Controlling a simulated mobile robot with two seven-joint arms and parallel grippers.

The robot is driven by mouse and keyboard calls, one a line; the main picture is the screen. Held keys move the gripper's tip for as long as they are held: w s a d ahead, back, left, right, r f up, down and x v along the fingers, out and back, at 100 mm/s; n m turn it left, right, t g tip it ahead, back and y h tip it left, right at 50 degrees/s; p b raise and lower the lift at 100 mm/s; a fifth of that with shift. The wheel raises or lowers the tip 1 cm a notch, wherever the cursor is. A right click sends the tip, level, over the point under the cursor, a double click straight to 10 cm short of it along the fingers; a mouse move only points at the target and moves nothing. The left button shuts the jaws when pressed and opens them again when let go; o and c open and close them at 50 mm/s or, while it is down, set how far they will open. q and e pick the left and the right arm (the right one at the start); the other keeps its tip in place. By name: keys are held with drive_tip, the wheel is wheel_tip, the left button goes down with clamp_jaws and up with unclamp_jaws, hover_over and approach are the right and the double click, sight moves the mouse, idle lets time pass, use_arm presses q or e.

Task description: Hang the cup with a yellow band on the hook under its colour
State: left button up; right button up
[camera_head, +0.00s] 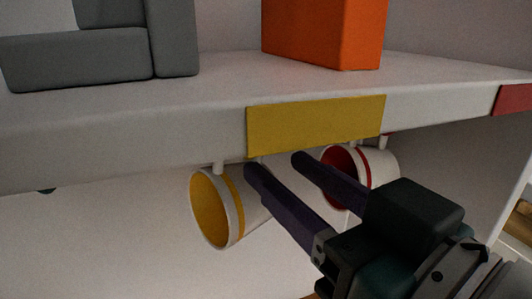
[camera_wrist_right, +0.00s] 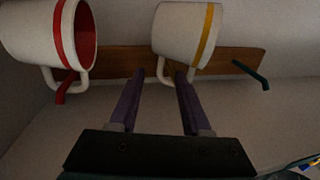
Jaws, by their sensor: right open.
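The white cup with a yellow band (camera_head: 238,200) is under the shelf's yellow plate (camera_head: 315,125), tilted with its yellow inside facing left. In the right wrist view the yellow-banded cup (camera_wrist_right: 183,35) has its handle between my fingertips, with a gap to the fingers. My right gripper (camera_head: 274,163) is open, fingers just right of that cup at handle height; it also shows in the right wrist view (camera_wrist_right: 161,74). I cannot make out a yellow hook; the handle's hold on one is hidden. My left gripper is not in view.
A white cup with a red band (camera_head: 381,166) hangs close on the right, by a red hook (camera_wrist_right: 66,86). A wooden rail (camera_wrist_right: 224,62) carries a green hook (camera_wrist_right: 252,74). The shelf edge (camera_head: 120,132) is just above my fingers. An orange box (camera_head: 322,30) stands on top.

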drive_tip(key=shift+x, duration=1.4)
drive_tip(key=shift+c, duration=0.4)
clamp_jaws()
drive_tip(key=shift+o, duration=0.4)
unclamp_jaws()
idle(0.7)
drive_tip(key=shift+s+d, duration=0.1)
drive_tip(key=shift+s, duration=0.1)
